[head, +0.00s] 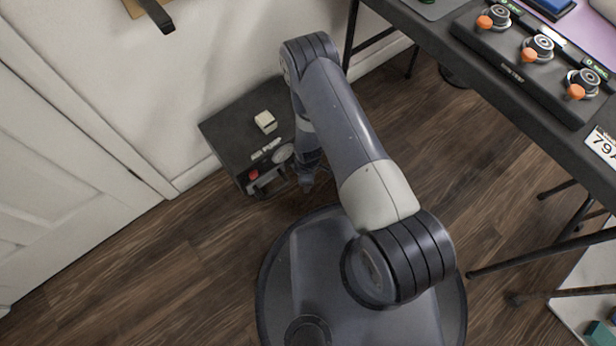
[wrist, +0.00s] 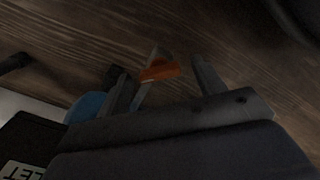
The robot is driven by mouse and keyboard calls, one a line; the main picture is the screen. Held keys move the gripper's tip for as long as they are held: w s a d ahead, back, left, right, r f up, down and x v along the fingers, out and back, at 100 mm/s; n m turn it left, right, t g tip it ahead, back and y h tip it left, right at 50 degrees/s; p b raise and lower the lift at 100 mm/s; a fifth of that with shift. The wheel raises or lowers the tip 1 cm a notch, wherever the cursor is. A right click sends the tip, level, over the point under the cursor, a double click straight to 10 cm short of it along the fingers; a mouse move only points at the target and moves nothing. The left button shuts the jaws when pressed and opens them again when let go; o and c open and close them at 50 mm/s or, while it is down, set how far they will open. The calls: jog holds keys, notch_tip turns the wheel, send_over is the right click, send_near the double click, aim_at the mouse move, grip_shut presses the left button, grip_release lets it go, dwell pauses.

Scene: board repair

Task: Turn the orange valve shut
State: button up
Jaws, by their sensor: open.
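In the wrist view, an orange piece (wrist: 160,72), which looks like the valve's handle, shows between the fingers of my gripper (wrist: 163,82). A pale metal strip lies beside it. The fingers are apart, and I cannot tell whether either touches the orange piece. In the head view my gripper (head: 307,180) points down beside a dark box on the floor, mostly hidden by my arm. The orange handle does not show clearly there. Three round metal fittings with orange knobs (head: 529,55) sit on a black block on the table at the upper right.
The dark box (head: 222,131) bears a pale cube (head: 265,121) and a red button (head: 253,174). The table (head: 440,45) stands right; wooden floor (head: 150,260) is clear left.

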jog(key=shift+c, duration=0.2)
jog(key=c, duration=0.9)
jog(key=shift+c, duration=0.2)
jog(key=shift+m, duration=0.3)
jog(key=m+b, duration=0.2)
jog(key=m, duration=0.1)
jog(key=shift+f, duration=0.1)
jog(key=m+b, duration=0.2)
jog(key=m, duration=0.3)
jog(key=shift+m, duration=0.3)
jog(key=o, duration=1)
